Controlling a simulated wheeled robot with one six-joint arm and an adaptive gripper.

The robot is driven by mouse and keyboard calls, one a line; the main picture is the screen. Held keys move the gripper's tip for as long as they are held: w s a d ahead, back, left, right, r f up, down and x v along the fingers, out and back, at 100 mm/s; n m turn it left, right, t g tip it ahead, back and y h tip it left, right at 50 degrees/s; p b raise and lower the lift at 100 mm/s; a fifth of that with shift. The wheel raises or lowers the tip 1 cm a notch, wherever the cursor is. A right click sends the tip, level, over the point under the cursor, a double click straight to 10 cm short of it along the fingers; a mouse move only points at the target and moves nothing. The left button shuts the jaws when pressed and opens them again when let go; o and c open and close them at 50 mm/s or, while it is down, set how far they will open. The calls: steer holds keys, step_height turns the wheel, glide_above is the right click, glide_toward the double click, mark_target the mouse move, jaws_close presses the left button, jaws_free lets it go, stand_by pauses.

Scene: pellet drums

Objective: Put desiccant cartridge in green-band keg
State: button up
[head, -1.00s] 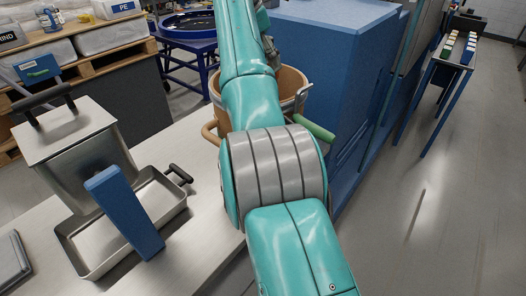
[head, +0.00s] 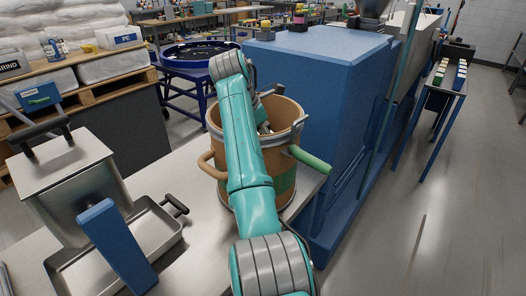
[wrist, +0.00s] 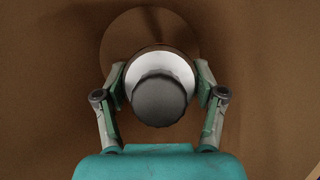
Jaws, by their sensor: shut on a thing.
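The green-band keg (head: 284,165) is a brown drum with a metal rim and a green band low on its side. It stands on the metal bench, partly hidden behind my arm. My gripper (head: 264,127) reaches down into the keg's open top. In the wrist view my gripper (wrist: 160,92) is shut on the desiccant cartridge (wrist: 160,98), a white round body with a dark cap, held between both fingers. Brown surface fills the view around it. I cannot tell whether the cartridge touches the keg's bottom.
A tan handle (head: 211,164) and a green handle (head: 310,160) stick out from the keg. A tall blue cabinet (head: 315,85) stands close behind it on the right. A steel box (head: 65,170) and a steel tray (head: 165,235) are at the left.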

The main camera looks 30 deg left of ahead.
steer(key=shift+f, duration=1.8)
steer(key=shift+f, duration=0.65)
steer(key=o, duration=1.4)
steer(key=v, duration=1.3)
steer(key=shift+w+r, duration=0.15)
